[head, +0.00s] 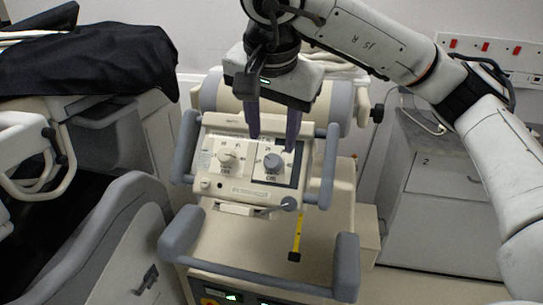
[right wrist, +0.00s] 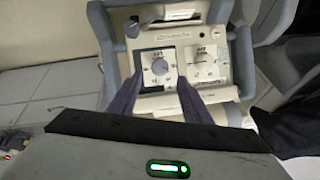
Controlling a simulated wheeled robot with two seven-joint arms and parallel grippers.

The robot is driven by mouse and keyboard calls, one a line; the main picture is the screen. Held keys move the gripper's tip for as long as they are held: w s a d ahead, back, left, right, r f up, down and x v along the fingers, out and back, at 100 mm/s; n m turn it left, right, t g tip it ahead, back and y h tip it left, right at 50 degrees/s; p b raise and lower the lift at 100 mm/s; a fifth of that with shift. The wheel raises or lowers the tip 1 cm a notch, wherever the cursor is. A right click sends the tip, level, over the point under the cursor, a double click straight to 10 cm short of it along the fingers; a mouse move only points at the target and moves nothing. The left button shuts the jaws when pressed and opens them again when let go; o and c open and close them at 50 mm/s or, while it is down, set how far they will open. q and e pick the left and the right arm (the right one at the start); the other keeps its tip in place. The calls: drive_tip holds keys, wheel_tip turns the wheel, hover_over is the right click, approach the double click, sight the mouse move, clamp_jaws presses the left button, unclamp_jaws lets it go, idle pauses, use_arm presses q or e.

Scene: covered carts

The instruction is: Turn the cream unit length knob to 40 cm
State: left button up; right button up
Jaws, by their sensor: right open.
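The cream knob (head: 227,157) is on the left dial of the tilted cream control panel (head: 240,190). Its dial marks are too small to read. A blue-grey knob (head: 272,163) is on the right dial beside it. My right gripper (head: 272,142) is open and points down at the panel, its two purple fingers over the blue-grey knob's side. In the right wrist view the fingers (right wrist: 160,80) reach toward the blue-grey knob (right wrist: 159,67), which shows between their tips. The cream knob (right wrist: 204,57) lies outside them, to the right. My left gripper is not in view.
Grey handle bars (head: 327,165) flank the panel on both sides. A lower grey push bar (head: 260,281) runs in front. A yellow strip (head: 298,232) hangs below the panel. A bed with black cloth (head: 90,60) stands left, a grey cabinet (head: 430,180) right.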

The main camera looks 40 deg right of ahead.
sight(272, 160)
drive_tip(key=b+x, duration=0.1)
drive_tip(key=x, duration=0.6)
drive_tip(key=shift+f, duration=0.25)
drive_tip(key=c, duration=1)
